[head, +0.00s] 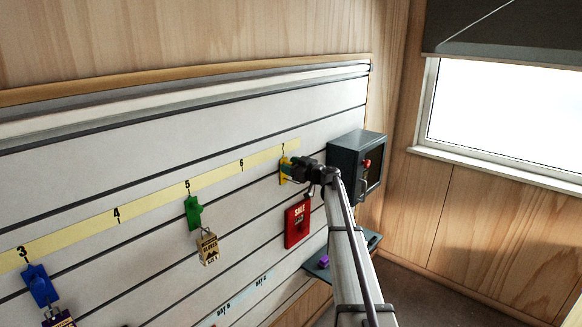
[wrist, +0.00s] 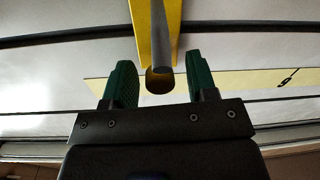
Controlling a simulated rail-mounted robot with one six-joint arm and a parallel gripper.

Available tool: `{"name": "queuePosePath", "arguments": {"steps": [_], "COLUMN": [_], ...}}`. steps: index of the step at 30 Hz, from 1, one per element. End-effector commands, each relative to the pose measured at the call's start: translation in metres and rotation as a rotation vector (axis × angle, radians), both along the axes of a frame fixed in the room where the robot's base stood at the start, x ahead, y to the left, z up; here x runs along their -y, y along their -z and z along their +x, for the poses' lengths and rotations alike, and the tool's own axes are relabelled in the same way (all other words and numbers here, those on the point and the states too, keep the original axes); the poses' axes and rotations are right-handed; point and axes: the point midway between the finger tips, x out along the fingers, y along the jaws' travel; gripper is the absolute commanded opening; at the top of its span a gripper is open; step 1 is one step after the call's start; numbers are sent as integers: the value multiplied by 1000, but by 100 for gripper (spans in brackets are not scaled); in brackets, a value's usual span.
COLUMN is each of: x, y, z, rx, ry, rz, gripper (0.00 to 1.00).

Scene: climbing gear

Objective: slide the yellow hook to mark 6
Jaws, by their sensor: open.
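The yellow hook (head: 283,181) is on the slatted wall panel, just below mark 7 on the yellow number strip (head: 150,205). Mark 6 (head: 241,163) is to its left. My gripper (head: 291,169) is at the hook and covers part of it. In the wrist view, the yellow hook (wrist: 146,42) shows its plate and a grey peg with a round end. The peg end lies between my gripper's green fingers (wrist: 159,75), which are open with a gap on each side.
A green hook (head: 193,213) with a tag hangs under mark 5, and a blue hook (head: 39,287) under mark 3. A red SALE sign (head: 297,224) hangs below my gripper. A dark box (head: 345,160) is close on the right. The strip between marks 5 and 7 is clear.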

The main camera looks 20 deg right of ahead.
Motion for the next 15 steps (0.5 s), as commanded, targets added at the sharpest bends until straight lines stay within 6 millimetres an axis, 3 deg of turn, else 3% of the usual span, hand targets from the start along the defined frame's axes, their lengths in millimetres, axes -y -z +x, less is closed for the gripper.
{"name": "queuePosePath", "arguments": {"steps": [3, 15], "x": [0, 0], "y": [0, 0], "z": [0, -1], "rx": [0, 0], "ry": [0, -1], "rz": [0, 0], "gripper": [52, 13]}}
